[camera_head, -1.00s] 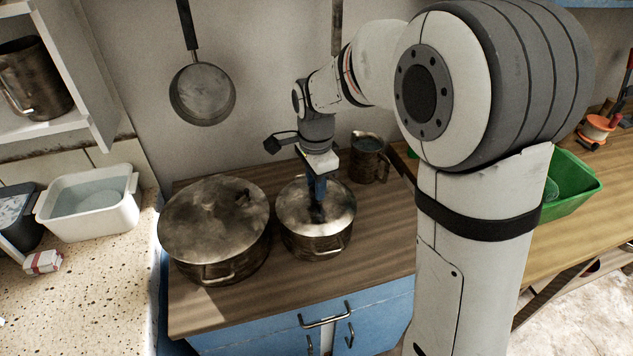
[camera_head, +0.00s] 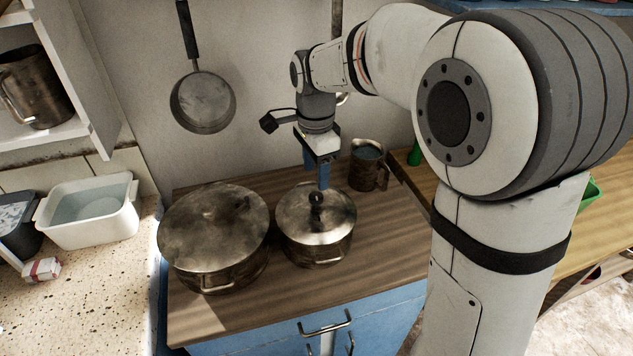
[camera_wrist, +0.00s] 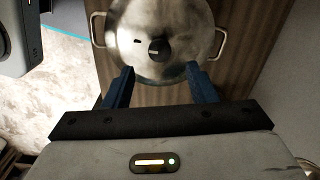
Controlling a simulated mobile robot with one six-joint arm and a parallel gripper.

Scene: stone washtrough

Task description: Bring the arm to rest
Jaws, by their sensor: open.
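My gripper (camera_head: 317,176) is in the head view, pointing down above the smaller lidded pot (camera_head: 316,225). Its blue fingers are apart and empty. The wrist view shows the two fingers (camera_wrist: 160,88) spread, with the pot's lid (camera_wrist: 182,22) and its dark round knob beyond them. The knob stands clear of the fingers. The lid sits on the pot. My arm reaches in from the right of the head view and hides part of the worktop there.
A larger lidded pot (camera_head: 213,238) stands left of the smaller one on the wooden worktop (camera_head: 375,240). A metal mug (camera_head: 368,167) stands behind at right. A pan (camera_head: 203,101) hangs on the wall. A white basin (camera_head: 92,212) is on the left counter.

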